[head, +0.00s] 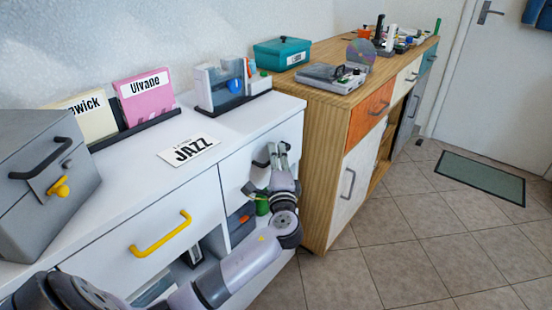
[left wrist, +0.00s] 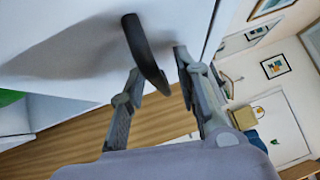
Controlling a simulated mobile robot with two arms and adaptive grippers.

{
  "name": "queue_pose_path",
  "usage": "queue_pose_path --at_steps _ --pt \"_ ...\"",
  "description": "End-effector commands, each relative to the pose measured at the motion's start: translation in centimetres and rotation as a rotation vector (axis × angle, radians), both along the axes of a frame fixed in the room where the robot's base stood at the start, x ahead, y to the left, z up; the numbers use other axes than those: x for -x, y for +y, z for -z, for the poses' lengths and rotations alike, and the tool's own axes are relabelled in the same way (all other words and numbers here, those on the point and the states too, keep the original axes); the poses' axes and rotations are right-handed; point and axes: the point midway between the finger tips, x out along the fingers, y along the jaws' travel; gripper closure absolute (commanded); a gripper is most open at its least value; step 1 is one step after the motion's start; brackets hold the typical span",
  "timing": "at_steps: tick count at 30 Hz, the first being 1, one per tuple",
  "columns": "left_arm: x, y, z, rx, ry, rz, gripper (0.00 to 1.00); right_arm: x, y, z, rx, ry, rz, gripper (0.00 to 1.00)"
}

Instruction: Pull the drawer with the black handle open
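The drawer with the black handle is the white right-hand drawer (head: 235,171) of the white cabinet, and its front looks flush with the cabinet. Its black handle (head: 259,164) is partly hidden by my left gripper (head: 279,152) in the head view. In the left wrist view the curved black handle (left wrist: 146,55) stands out from the white drawer front (left wrist: 75,40). The fingers of my left gripper (left wrist: 158,68) are apart, with the handle's near end between them. I cannot tell whether either finger touches it. My right gripper is in neither view.
A drawer with a yellow handle (head: 160,236) is at the left of the cabinet. A JAZZ card (head: 188,151) lies on top, near record racks and a grey box (head: 42,180). A wooden cabinet (head: 318,130) stands close on the right. Tiled floor (head: 400,260) is clear in front.

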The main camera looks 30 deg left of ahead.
Motion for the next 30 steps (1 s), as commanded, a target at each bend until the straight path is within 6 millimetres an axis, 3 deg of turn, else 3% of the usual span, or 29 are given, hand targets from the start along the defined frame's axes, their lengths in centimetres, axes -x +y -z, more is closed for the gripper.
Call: queue_pose_path --at_steps 7,20,30 --pt "-0.02 0.02 0.01 0.000 0.000 0.000 0.72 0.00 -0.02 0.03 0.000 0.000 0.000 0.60" --pt "-0.01 0.00 0.03 0.001 0.001 0.000 1.00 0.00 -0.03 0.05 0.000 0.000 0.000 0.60" --pt "0.01 -0.01 0.07 0.000 0.001 0.000 1.00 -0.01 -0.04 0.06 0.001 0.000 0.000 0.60"
